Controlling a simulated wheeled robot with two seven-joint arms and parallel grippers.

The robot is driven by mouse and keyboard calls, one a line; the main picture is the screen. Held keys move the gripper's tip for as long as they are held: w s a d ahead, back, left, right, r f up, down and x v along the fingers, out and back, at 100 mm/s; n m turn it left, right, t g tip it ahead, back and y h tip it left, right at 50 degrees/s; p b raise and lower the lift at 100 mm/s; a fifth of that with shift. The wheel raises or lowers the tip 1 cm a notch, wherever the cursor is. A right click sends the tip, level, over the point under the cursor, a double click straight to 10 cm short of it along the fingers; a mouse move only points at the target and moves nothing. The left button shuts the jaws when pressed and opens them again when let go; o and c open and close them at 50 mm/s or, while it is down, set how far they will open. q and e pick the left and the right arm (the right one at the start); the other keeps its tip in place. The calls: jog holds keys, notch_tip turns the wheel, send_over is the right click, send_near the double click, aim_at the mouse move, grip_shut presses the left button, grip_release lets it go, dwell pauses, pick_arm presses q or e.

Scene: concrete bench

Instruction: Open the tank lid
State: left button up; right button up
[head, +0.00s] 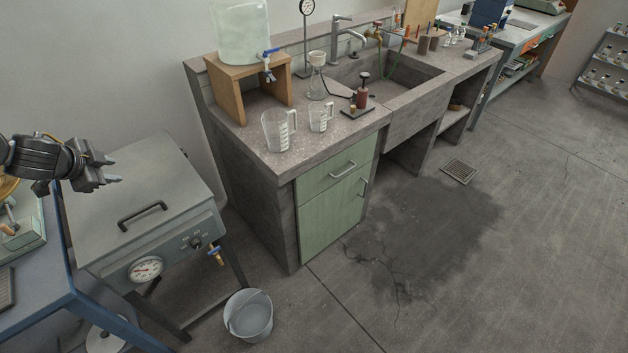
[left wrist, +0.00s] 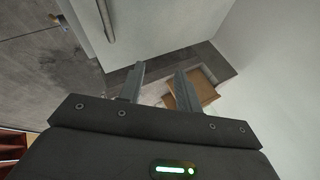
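The tank is a grey metal box on legs at the left of the head view. Its flat lid (head: 165,180) lies down on the body, with a dark bar handle (head: 142,215) near the front edge. In the left wrist view a pale panel (left wrist: 145,25) that looks like the lid carries a bar (left wrist: 106,20). My left gripper (head: 116,170) hangs over the lid's back left part, clear of the handle. The left wrist view shows its two fingers (left wrist: 160,75) apart with nothing between them. My right gripper is not in view.
A bucket (head: 249,314) stands on the floor. A blue-framed bench (head: 40,295) is close on the left. The concrete sink bench (head: 250,150) with glassware stands to the right.

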aim_at(140, 210)
pick_arm(q)
jog(key=s+f+n+g+h, duration=0.2)
jog(key=s+f+g, duration=0.1)
jog(key=s, duration=0.3)
jog(key=x, duration=0.7)
jog(key=p+x, duration=0.1)
jog(key=x, duration=0.2)
jog(key=shift+a+f, duration=0.35)
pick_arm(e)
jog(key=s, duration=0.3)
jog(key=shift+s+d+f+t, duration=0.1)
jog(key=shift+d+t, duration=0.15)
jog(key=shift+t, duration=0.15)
pick_arm(q)
grip_shut()
